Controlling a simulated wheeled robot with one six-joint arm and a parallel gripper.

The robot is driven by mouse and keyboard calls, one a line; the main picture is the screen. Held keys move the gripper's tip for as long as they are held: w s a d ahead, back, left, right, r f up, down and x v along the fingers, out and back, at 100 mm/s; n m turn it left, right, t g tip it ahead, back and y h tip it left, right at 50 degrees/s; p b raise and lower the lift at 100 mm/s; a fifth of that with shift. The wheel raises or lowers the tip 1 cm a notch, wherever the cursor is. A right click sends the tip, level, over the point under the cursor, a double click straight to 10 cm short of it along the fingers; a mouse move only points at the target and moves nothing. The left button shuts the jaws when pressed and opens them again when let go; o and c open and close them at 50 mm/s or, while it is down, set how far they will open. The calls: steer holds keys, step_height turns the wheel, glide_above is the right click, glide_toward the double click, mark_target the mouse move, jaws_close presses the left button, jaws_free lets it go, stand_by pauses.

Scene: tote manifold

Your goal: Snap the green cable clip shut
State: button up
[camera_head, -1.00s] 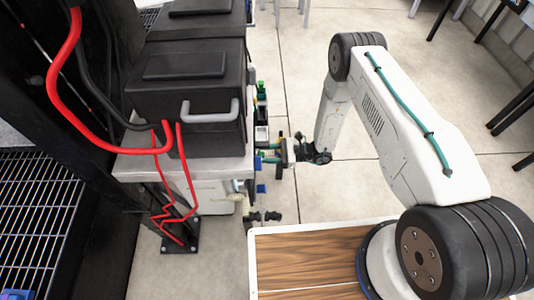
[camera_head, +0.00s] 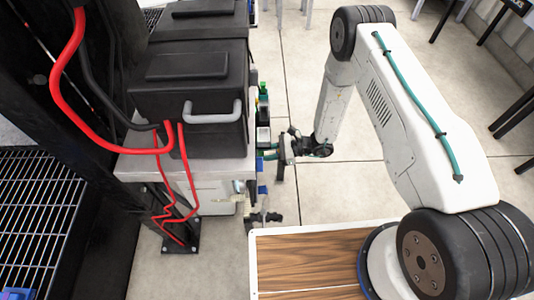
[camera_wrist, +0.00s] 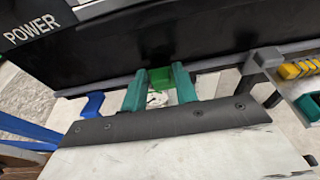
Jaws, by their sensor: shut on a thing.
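The green cable clip (camera_wrist: 160,78) is at the top middle of the wrist view, against the lower edge of a black panel. My gripper (camera_wrist: 158,76) has its two teal fingers on either side of the clip, shut on it. The fingers hide the clip's sides, and I cannot tell whether its latch is closed. In the head view my gripper (camera_head: 264,151) reaches left to the edge of the workbench; the clip cannot be made out there.
A black panel marked POWER (camera_wrist: 60,32) spans the top of the wrist view. A blue part (camera_wrist: 92,105) is left of the fingers, and a grey part with yellow pieces (camera_wrist: 300,68) is right.

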steer(key=o, duration=0.8)
steer(key=shift+d, duration=0.1)
steer(key=shift+v, duration=3.8)
